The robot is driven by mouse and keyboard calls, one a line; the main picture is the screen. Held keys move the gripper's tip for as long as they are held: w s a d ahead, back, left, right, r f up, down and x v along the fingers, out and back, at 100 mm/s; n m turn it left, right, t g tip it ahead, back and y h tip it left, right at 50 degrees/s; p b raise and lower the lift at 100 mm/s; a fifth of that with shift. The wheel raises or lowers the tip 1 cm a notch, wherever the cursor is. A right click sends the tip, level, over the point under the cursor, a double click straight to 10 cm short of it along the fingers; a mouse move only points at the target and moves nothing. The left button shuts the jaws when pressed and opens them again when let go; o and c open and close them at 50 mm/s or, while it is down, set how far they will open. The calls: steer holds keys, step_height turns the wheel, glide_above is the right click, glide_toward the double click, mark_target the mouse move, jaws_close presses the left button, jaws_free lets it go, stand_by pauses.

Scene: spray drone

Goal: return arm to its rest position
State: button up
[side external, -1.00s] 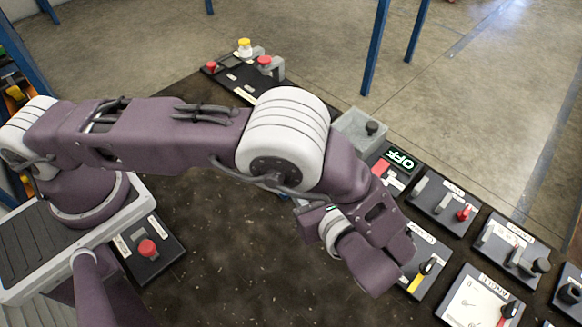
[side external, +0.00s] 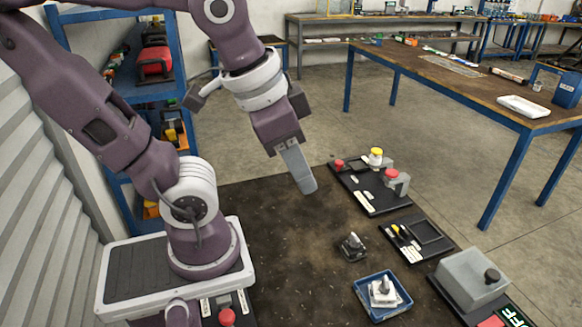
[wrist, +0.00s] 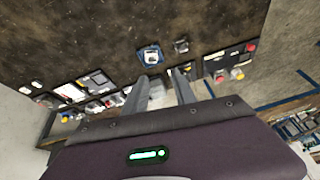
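My arm is raised and bent in the side external view, with its base at the left of the dark work table (side external: 275,245). My gripper (side external: 306,188) hangs above the table's back part, pointing down and slightly right. It is clear of every object. In the wrist view, the two grey fingers of my gripper (wrist: 161,74) stand apart with a gap between them. Nothing is seen held in the gap.
A blue tray (side external: 362,311) holding a white part and a small dark part (side external: 352,247) sit on the table. A button panel (side external: 370,198) and a grey box (side external: 470,278) line the right side. A red-buttoned panel is near my base. Blue shelving (side external: 122,190) stands behind my arm.

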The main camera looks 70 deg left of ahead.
steer(key=shift+s+n+t, duration=0.5)
steer(key=shift+s+n, duration=0.15)
steer(key=shift+n, duration=0.05)
stand_by(0.9)
